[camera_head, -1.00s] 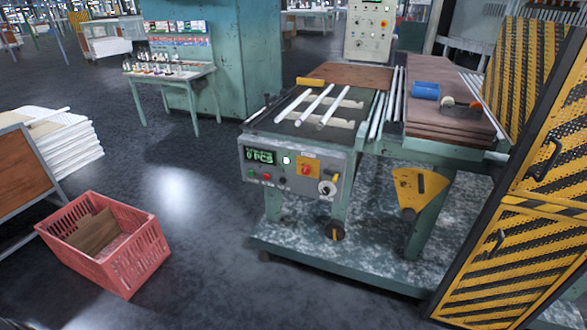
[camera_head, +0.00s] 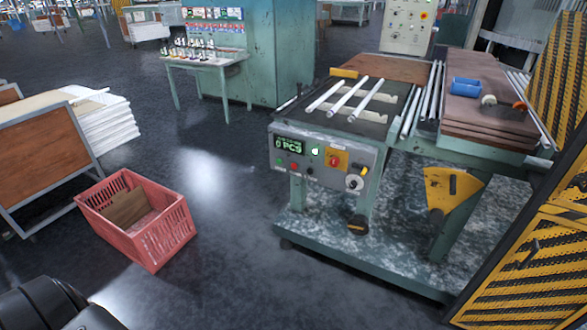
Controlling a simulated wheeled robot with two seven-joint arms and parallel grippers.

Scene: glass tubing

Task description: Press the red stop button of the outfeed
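The outfeed machine (camera_head: 380,215) stands right of centre, with a grey control panel (camera_head: 322,176) on its front. A small red button (camera_head: 294,167) sits below the green display (camera_head: 289,145), between a green button (camera_head: 279,162) and a black one. A larger red button (camera_head: 334,161) sits on a yellow plate farther right. I cannot tell from labels which is the stop button. Several white glass tubes (camera_head: 340,97) lie on the bed above the panel. Neither gripper is in view; a dark part of my arm shows at the bottom left.
A red crate (camera_head: 160,237) stands on the floor left of the machine. A wooden-sided cart (camera_head: 42,160) is at the left. Yellow-black striped panels (camera_head: 520,265) stand close on the right. The floor before the panel is open.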

